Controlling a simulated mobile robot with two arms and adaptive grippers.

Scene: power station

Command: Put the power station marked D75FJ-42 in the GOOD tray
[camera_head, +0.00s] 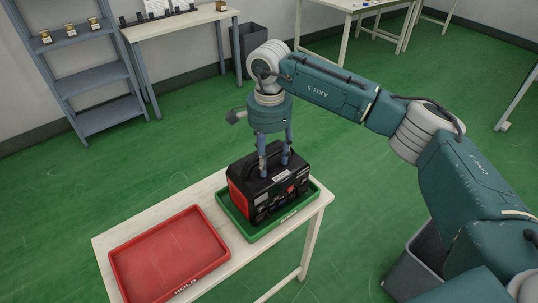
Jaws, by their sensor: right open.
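A black power station (265,185) with red end panels sits in the green tray (240,224) on the near table. The lettering on the green tray's front rim is too small to read surely, and so is any mark on the power station. My right gripper (272,167) points down over the top of the power station, with its fingers apart beside the handle. The fingertips reach the level of the handle, and I cannot tell whether they touch it. My left gripper is not in view.
A red tray (176,252) marked HOLD lies empty on the same pale table (104,247), left of the green tray. A shelf rack (92,78), a side table (170,24) and a grey bin (249,42) stand at the back. Another grey bin (412,268) stands at lower right.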

